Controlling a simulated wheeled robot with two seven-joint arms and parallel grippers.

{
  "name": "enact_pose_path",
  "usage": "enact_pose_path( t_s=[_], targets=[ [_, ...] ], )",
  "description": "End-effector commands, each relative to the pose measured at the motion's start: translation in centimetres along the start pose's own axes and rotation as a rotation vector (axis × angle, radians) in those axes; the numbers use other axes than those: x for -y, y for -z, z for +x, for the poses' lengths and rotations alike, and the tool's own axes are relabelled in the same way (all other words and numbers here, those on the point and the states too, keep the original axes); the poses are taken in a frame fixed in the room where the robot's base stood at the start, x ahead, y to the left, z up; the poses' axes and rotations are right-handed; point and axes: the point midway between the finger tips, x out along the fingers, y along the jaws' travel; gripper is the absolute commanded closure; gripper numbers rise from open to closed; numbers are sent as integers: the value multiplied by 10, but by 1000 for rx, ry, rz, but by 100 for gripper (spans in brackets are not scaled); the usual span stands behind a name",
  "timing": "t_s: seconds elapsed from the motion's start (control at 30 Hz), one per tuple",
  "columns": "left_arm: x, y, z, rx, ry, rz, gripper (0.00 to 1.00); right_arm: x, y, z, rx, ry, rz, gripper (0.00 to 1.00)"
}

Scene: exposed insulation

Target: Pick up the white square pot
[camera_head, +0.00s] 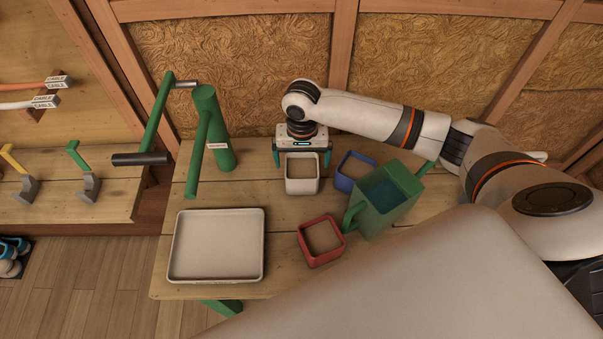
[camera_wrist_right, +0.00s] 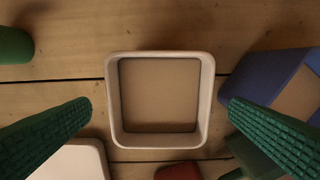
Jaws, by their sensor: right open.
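In the right wrist view the pot (camera_wrist_right: 160,141) sits at the middle, between the two green fingers. My right gripper (camera_head: 303,160) is open above the pot, pointing down, with a finger to the left and right of it. The fingers also frame the pot in the wrist view (camera_wrist_right: 160,120). I see no contact, and the exact height gap is hard to tell. My left gripper is not in view.
A blue pot (camera_head: 345,184) stands close on the right, with a green watering can (camera_head: 400,205) beyond it. A red pot (camera_head: 313,262) and a white tray (camera_head: 175,247) are nearer. A green stand (camera_head: 217,130) is on the left. Bare table (camera_head: 262,200) lies left of the pot.

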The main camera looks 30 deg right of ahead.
Motion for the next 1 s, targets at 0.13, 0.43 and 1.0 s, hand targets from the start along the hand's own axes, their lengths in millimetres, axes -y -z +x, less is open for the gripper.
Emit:
enact_pose_path(
  t_s=[0.13,0.43,1.0],
  targets=[
    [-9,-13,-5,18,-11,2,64,0,0,13,-2,2,0,0],
    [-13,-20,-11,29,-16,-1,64,0,-2,52,0,1,0,0],
    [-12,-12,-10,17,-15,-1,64,0,-2,53,2,0,-1,54]
  ],
)
